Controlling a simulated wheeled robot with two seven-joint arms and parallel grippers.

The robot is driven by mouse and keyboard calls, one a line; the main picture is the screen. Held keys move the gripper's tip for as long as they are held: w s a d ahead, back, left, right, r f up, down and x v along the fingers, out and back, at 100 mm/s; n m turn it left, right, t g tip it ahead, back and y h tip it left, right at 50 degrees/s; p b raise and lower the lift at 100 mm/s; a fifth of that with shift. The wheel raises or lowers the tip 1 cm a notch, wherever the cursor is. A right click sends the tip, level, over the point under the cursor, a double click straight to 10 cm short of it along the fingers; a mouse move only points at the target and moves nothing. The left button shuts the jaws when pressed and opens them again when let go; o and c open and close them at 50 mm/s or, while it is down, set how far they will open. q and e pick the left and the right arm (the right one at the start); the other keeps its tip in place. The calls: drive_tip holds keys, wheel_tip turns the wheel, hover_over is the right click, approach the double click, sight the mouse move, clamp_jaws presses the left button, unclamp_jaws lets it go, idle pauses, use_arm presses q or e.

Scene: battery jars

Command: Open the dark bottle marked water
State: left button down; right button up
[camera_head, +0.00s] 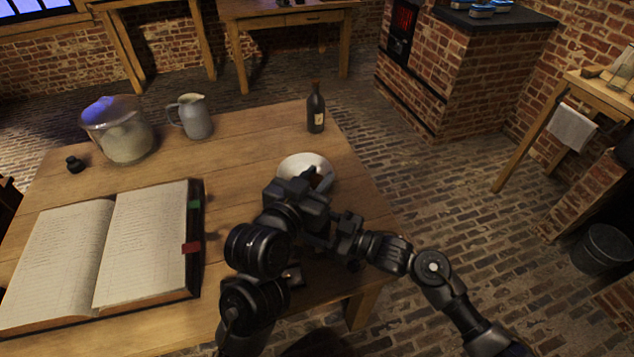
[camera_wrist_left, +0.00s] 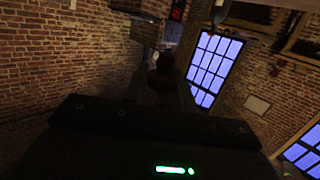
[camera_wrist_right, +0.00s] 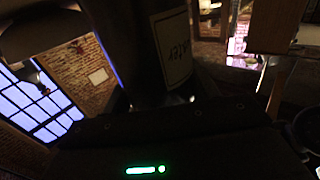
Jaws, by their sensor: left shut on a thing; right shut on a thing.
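The dark bottle (camera_wrist_right: 130,45) fills the upper middle of the right wrist view, with a pale label (camera_wrist_right: 172,45) on which "ter" can be read. My right gripper (camera_head: 340,235) is shut around this bottle; in the head view the arms hide most of it. My left gripper (camera_head: 312,188) is just above and shut on a dark reddish-brown stopper (camera_wrist_left: 162,76), seen dimly between its fingers in the left wrist view. Whether the stopper still sits in the bottle's neck is hidden.
Another dark labelled bottle (camera_head: 316,114) stands at the table's back right. A white bowl (camera_head: 293,163) is partly behind my left gripper. A jug (camera_head: 196,120), glass jar (camera_head: 124,138), small black object (camera_head: 74,164) and open book (camera_head: 148,240) occupy the left of the table.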

drive_tip(key=o, duration=1.5)
use_arm(q)
drive_tip(key=shift+f, duration=0.1)
use_arm(e)
drive_tip(key=shift+d, duration=0.1)
use_arm(q)
drive_tip(key=shift+f+b, duration=0.8)
drive_tip(key=shift+b, duration=0.05)
use_arm(e)
drive_tip(key=v, duration=1.2)
